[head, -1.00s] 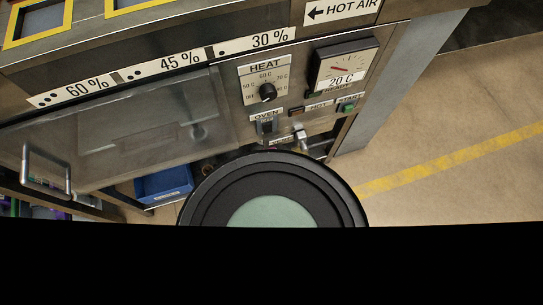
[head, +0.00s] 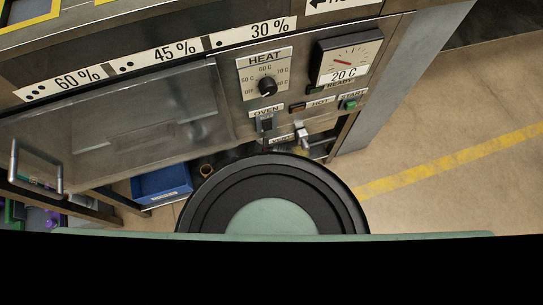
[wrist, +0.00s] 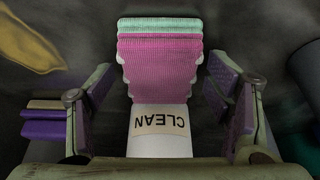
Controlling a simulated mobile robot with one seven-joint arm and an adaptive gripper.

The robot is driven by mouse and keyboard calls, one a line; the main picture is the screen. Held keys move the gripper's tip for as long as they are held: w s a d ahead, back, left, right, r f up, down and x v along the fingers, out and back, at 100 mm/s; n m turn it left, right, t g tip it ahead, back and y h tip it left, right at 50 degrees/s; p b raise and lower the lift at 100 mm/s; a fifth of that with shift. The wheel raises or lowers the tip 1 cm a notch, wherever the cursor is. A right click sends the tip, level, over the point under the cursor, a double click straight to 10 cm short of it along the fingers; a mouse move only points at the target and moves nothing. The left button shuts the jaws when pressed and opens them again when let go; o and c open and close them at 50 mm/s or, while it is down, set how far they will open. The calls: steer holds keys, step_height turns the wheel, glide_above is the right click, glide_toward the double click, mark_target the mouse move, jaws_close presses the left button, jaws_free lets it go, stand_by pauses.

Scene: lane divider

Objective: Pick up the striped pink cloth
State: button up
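In the wrist view, the striped pink cloth (wrist: 158,65) lies ahead, pink with pale green and white bands at its far end. Its near end meets a pale piece with a "CLEAN" label (wrist: 160,121), which reads upside down. My gripper (wrist: 160,75) is open, one finger on each side of the cloth, with visible gaps. I cannot tell how high the fingers are above it. I cannot make out the cloth or the gripper in the head view.
In the wrist view, a yellow cloth-like thing (wrist: 28,45) lies at upper left and folded purple cloth (wrist: 43,131) at left. A dark rounded thing stands at right. The head view shows a steel oven panel (head: 225,90), a blue bin (head: 161,183) and open floor (head: 450,130) at right.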

steer(key=c, duration=1)
steer(key=shift+r, duration=0.15)
steer(key=shift+c, duration=0.2)
